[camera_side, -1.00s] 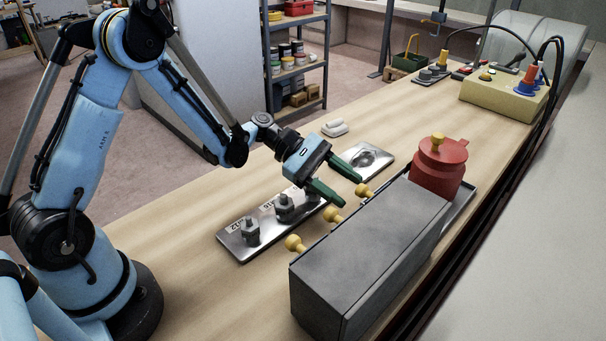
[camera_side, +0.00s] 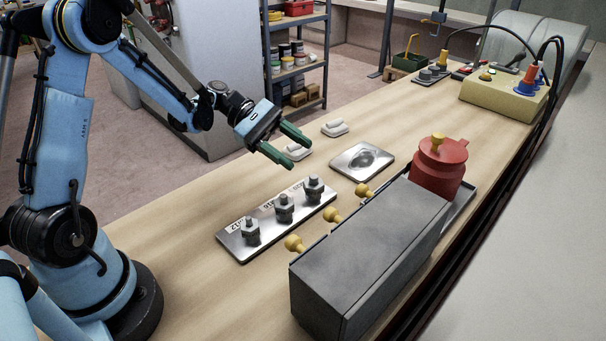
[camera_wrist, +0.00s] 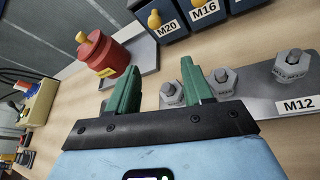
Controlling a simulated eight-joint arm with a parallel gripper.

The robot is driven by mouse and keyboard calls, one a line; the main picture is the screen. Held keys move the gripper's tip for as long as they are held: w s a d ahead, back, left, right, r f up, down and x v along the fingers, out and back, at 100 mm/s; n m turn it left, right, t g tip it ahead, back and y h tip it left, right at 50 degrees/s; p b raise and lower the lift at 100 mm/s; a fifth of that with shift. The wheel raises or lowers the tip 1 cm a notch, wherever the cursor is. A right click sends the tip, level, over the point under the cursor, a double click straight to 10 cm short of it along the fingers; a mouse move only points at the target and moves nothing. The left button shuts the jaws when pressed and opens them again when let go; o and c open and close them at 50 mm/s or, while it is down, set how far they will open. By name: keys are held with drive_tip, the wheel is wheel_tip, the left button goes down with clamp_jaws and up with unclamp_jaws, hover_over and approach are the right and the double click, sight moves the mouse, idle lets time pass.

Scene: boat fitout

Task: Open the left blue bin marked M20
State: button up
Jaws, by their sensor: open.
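The grey bin cabinet (camera_side: 370,250) stands on the bench with yellow knobs facing my arm. In the wrist view the dark blue bin marked M20 (camera_wrist: 166,33) is at the top, left of the bin marked M16 (camera_wrist: 206,15). Its yellow knob (camera_wrist: 154,19) is visible, and it appears shut. In the side view its knob (camera_side: 363,190) is the one closest to the red pot. My gripper (camera_side: 290,147) is open and empty, apart from the knobs and above the bench; its green fingers also show in the wrist view (camera_wrist: 157,75).
A metal plate (camera_side: 240,240) with three bolts and nuts lies in front of the cabinet. A metal plate with a round dish (camera_side: 361,160) and white pieces (camera_side: 334,127) lie farther back. The red pot (camera_side: 438,168) stands on a tray beside the cabinet.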

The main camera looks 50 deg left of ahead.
drive_tip(key=shift+d, duration=0.1)
drive_tip(key=s+r+m+t+y, duration=0.35)
drive_tip(key=s+m+y, duration=0.85)
drive_tip(key=m, duration=0.4)
drive_tip(key=n+g+h, duration=0.4)
drive_tip(key=n+h, duration=0.8)
drive_tip(key=n, duration=0.4)
approach(358, 188)
drive_tip(key=shift+t, duration=0.25)
drive_tip(key=x, duration=0.8)
drive_tip(key=shift+w+d+f, duration=0.1)
drive_tip(key=shift+w+f, duration=0.05)
drive_tip(key=shift+f, duration=0.25)
